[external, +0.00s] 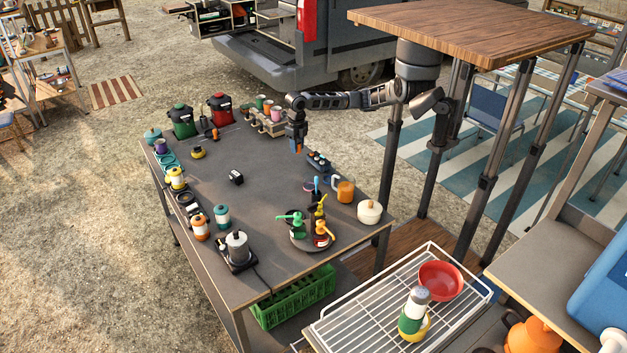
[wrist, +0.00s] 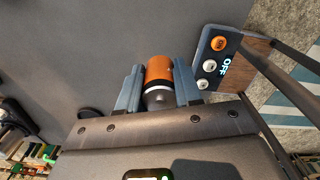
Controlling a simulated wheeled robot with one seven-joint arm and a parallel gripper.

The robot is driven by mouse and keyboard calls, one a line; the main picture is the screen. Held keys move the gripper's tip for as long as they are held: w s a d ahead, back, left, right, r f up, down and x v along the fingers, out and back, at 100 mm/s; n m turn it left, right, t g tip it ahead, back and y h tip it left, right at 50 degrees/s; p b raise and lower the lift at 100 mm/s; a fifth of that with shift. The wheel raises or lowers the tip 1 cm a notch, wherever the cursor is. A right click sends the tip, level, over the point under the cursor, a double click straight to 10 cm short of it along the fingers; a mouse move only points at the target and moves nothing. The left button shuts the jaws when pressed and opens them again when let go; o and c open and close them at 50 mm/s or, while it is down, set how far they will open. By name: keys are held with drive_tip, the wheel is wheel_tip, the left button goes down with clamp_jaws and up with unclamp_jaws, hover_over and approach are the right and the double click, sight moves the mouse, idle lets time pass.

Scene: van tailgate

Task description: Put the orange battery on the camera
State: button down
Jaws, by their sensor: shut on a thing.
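The orange battery (wrist: 158,68) is a short orange cylinder with a dark band and a silvery end. It is between the two fingers of my gripper (wrist: 158,80), which is shut on it. In the external view my gripper (external: 297,143) points down over the far right part of the table, with the orange of the battery (external: 297,150) at its tips, seemingly above the tabletop. A small black box with a pale spot (external: 236,177), which looks like the camera, sits mid-table, left of and nearer than my gripper. I cannot make it out in the wrist view.
A switch panel (external: 318,160) stands close right of my gripper; the wrist view shows its buttons and "OFF" label (wrist: 224,66). A rack with cups (external: 268,120) is behind left. An orange mug (external: 345,191) is nearer right. The tabletop (external: 255,205) around the black box is clear.

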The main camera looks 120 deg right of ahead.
drive_tip(key=shift+s+d+r, duration=0.2)
drive_tip(key=shift+s+d, duration=0.1)
drive_tip(key=shift+s, duration=0.05)
drive_tip(key=shift+d+r, duration=0.15)
drive_tip(key=shift+d, duration=0.25)
drive_tip(key=w+d+r+b, duration=0.3)
drive_tip(key=w+d+b, duration=0.1)
drive_tip(key=w+d, duration=0.55)
drive_tip(key=m+b, duration=0.1)
hover_over(235, 173)
wheel_tip(235, 173, down, 5)
drive_tip(key=shift+s+r, duration=0.1)
drive_tip(key=shift+f, duration=2.1)
drive_tip(key=shift+f, duration=0.15)
drive_tip(key=c, duration=0.8)
unclamp_jaws()
drive_tip(key=shift+o, duration=0.2)
